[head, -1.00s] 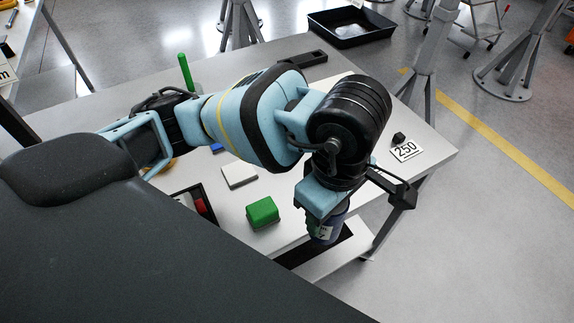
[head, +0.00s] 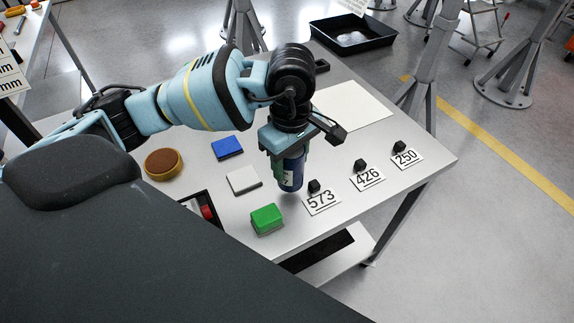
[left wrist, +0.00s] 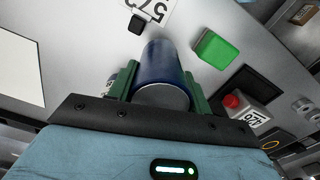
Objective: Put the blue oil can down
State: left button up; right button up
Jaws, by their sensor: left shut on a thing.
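The blue oil can (head: 291,173) is a dark blue cylinder with a pale label, held upright over the grey table (head: 240,208). My left gripper (head: 290,158) is shut on it. In the left wrist view the can (left wrist: 163,70) sits between the two green fingers of the gripper (left wrist: 163,88). In the head view the can's lower end is near the tabletop, left of the 573 card; I cannot tell whether it touches. My right gripper is not in view.
Number cards 573 (head: 321,201), 426 (head: 368,179) and 250 (head: 406,156) stand along the right edge. A white sheet (head: 352,107) lies behind.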

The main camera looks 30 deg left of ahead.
aim_at(287, 168)
pick_arm(q)
jog(key=shift+w+a, duration=0.3)
jog(key=shift+a, duration=0.15)
jog(key=shift+f, duration=1.75)
jog(key=shift+a+f, duration=0.1)
jog(key=shift+f, duration=0.15)
jog(key=o, duration=1.1)
jog(key=shift+r, duration=0.2)
notch_tip(287, 168, up, 12)
jog(key=shift+r+p, duration=0.1)
jog(key=shift+p, duration=0.2)
